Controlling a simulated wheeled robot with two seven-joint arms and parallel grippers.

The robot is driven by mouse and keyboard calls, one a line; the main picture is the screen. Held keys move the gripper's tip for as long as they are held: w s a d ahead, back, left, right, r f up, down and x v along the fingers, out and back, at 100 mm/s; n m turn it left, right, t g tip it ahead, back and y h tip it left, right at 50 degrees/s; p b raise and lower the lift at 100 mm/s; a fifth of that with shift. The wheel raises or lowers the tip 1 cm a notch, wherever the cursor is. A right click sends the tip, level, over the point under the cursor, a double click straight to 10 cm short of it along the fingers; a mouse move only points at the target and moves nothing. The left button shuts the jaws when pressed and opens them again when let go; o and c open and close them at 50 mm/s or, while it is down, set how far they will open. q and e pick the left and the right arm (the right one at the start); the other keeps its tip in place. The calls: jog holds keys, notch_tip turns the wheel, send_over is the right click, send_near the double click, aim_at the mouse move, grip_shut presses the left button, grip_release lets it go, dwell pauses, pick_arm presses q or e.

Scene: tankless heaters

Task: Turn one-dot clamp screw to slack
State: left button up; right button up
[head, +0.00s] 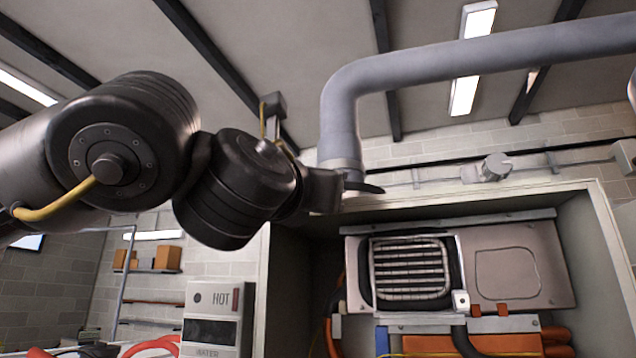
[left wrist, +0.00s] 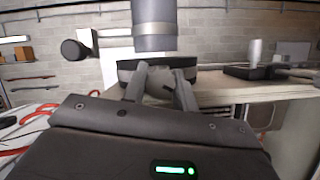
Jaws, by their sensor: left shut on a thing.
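A large grey duct (head: 338,125) bends down to the top of the heater cabinet, and its lower end also shows in the left wrist view (left wrist: 155,25). A dark clamp band (left wrist: 125,70) sits around the base of the duct. My left gripper (left wrist: 160,85) is at the front of this band, its two fingers shut on a small grey part, seemingly the clamp screw. The fingers mostly cover it, and no dot mark can be made out. In the head view my left arm's wrist hides the fingertips. My right gripper is not in view.
The open cabinet (head: 600,250) holds a heater unit with a grille (head: 410,270) and orange and black hoses below. A HOT WATER box (head: 212,312) stands left of it. Open room lies left of the cabinet.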

pick_arm(q)
jog(key=shift+f+n+b, duration=0.15)
jog(key=shift+n+b, duration=0.25)
jog(key=shift+b, duration=0.15)
jog(key=n+y+b, duration=0.2)
jog(key=n+b, duration=0.1)
jog(key=b, duration=0.1)
jog(key=shift+f+n+t+y, duration=0.15)
jog(key=shift+n+t+y, duration=0.15)
jog(key=shift+n+t, duration=0.1)
jog(key=n+y+b, duration=0.1)
jog(key=n+b, duration=0.1)
jog(key=n, duration=0.1)
jog(key=shift+d+y, duration=0.1)
jog(key=shift+y, duration=0.2)
jog(key=shift+r+n+y+b, duration=0.3)
jog(key=shift+n+y+b, duration=0.25)
jog(key=shift+n, duration=0.75)
jog(key=o, duration=1)
jog(key=shift+c, duration=0.2)
